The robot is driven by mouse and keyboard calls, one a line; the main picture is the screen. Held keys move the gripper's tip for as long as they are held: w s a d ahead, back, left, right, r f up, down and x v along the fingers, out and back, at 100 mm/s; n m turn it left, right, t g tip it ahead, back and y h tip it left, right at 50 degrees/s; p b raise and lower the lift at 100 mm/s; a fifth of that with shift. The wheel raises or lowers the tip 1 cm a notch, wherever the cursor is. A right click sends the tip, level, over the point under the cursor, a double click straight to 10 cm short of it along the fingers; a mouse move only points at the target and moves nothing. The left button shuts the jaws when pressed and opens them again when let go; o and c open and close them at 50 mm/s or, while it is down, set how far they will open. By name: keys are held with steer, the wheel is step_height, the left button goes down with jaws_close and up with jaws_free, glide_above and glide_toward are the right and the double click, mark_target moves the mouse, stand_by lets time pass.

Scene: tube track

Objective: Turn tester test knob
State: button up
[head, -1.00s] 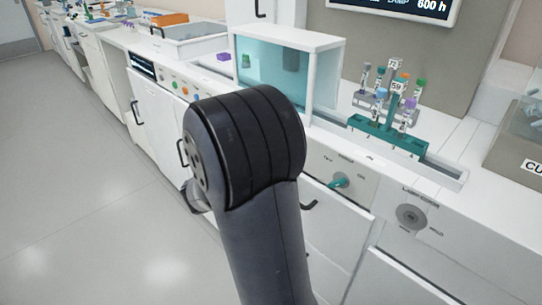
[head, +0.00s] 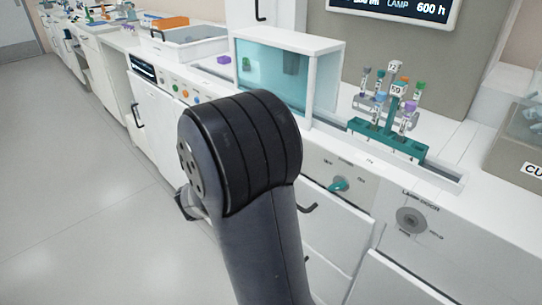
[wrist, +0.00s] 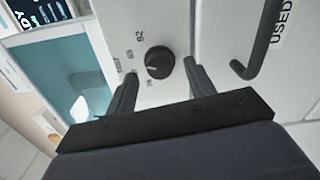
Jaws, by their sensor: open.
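A round black knob (wrist: 159,62) with a pale pointer mark sits on a white panel in the wrist view, with printed numbers around it. My gripper (wrist: 161,67) is open, with one finger on each side of the knob. There is a visible gap at the right finger; whether the left finger touches is hard to tell. In the head view my arm hides the gripper and this knob. I cannot read a label naming it as the test knob.
A teal-lined chamber (head: 285,68) stands on the counter, left of a teal tube rack (head: 388,138). A teal knob (head: 340,184) and a grey knob (head: 411,219) are on the front panel. A dark handle (wrist: 264,45) lies right of my fingers in the wrist view.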

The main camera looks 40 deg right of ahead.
steer(key=a, duration=0.9)
steer(key=shift+s+a+p, duration=0.2)
steer(key=shift+s+p, duration=0.2)
steer(key=d, duration=1)
steer(key=shift+w+d+b, duration=0.4)
steer(key=shift+w+b, duration=0.05)
steer(key=shift+a, duration=0.1)
